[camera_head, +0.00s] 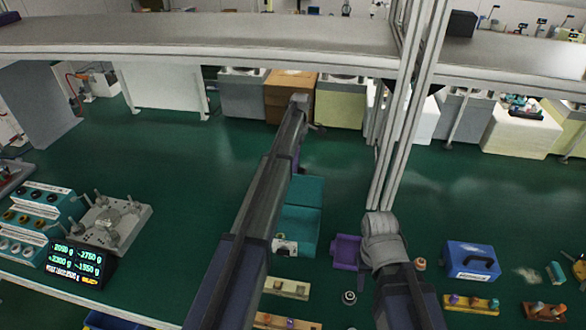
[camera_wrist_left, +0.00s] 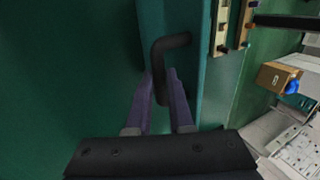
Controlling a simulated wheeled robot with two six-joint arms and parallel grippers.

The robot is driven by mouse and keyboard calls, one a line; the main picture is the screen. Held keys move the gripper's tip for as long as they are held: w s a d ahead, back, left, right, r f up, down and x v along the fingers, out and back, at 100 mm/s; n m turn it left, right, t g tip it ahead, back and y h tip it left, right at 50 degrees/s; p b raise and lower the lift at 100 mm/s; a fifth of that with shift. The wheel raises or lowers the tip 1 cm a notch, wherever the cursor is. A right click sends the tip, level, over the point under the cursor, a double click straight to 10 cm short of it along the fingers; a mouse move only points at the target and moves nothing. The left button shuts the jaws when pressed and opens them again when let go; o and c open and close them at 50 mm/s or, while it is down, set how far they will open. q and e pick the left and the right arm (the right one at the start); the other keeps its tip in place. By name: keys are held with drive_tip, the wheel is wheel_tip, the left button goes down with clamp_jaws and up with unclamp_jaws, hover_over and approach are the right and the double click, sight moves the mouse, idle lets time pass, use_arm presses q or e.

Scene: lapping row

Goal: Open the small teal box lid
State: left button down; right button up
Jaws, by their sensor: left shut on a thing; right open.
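The small teal box (camera_head: 296,228) stands on the green bench just right of my left arm. A darker teal panel (camera_head: 306,190), seemingly its lid, shows at its far side, apparently raised. In the left wrist view, my left gripper (camera_wrist_left: 160,88) is shut on a dark bent handle (camera_wrist_left: 170,43) on a teal surface (camera_wrist_left: 203,60).
A blue case (camera_head: 471,262) with a dark handle stands at right. Wooden racks (camera_head: 286,289) with small knobs lie in front. A display (camera_head: 77,262) and a metal fixture (camera_head: 112,223) stand at left. A grey post (camera_head: 400,130) and shelf (camera_head: 200,35) cross behind.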

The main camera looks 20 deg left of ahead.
use_arm(q)
drive_tip(key=shift+w+a, duration=0.1)
drive_tip(key=shift+w, duration=0.1)
idle(0.3)
drive_tip(key=c, duration=0.8)
unclamp_jaws()
